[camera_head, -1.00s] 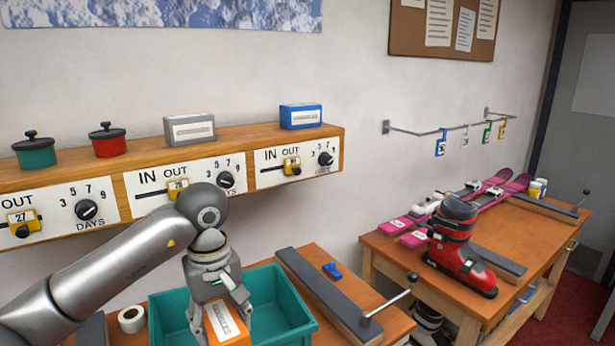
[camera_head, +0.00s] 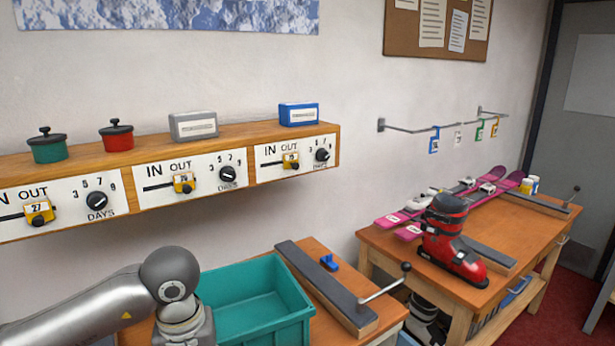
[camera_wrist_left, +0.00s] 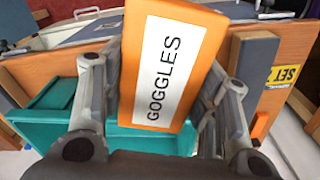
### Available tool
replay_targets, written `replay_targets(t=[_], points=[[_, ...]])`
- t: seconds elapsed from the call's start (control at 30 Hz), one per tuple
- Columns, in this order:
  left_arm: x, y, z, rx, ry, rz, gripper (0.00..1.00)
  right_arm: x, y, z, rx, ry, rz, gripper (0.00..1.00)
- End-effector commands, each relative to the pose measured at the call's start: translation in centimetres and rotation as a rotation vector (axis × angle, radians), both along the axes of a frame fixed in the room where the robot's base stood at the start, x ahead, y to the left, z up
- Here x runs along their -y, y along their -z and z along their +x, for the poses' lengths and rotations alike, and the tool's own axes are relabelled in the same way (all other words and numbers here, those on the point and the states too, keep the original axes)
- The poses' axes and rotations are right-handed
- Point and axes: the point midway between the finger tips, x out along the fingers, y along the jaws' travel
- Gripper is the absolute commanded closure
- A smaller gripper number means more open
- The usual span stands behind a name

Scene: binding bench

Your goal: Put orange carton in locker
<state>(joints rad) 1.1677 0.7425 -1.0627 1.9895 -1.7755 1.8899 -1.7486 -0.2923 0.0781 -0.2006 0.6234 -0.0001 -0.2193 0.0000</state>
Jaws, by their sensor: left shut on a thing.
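In the left wrist view an orange carton (camera_wrist_left: 172,62) with a white label reading GOGGLES sits between the two fingers of my left gripper (camera_wrist_left: 165,95), which is shut on it. In the head view my left arm comes in from the lower left; its wrist is at the bottom edge, and the fingers and carton are out of frame below. A teal bin (camera_head: 258,305) stands on the bench to the right of my wrist; it also shows behind the carton in the left wrist view (camera_wrist_left: 40,130). I cannot make out a locker. My right gripper is not in view.
A dark padded rail with a clamp lever (camera_head: 330,285) lies right of the bin. A shelf (camera_head: 240,135) with pots and boxes runs along the wall above. A second bench (camera_head: 400,245) holds a red ski boot (camera_head: 452,245) and pink skis.

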Motion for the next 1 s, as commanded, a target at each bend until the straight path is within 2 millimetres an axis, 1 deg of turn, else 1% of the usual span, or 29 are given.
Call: replay_targets(t=[0.03,0.1,0.2,0.33,0.43,0.53,0.9,1.0], points=[[-0.4,0.8,-1.4,-0.004,0.044,0.002,0.76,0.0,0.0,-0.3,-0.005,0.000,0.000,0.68],[-0.8,1.5,-3.0,-0.006,0.105,0.002,0.76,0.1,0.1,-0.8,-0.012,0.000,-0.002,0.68],[-1.1,2.4,-5.0,-0.010,0.176,0.000,0.76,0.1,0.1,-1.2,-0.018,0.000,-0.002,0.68],[-1.3,2.9,-6.6,-0.014,0.233,-0.002,0.76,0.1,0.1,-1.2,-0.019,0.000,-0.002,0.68],[-1.4,3.1,-7.2,-0.016,0.254,-0.004,0.76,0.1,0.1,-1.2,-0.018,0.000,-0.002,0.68],[-1.4,3.2,-7.3,-0.017,0.261,-0.005,0.76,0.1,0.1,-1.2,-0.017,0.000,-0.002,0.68],[-1.4,3.1,-7.3,-0.016,0.258,-0.004,0.76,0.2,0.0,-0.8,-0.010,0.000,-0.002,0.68],[-1.3,3.0,-6.9,-0.014,0.246,-0.004,0.76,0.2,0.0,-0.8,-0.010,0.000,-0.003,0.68]])
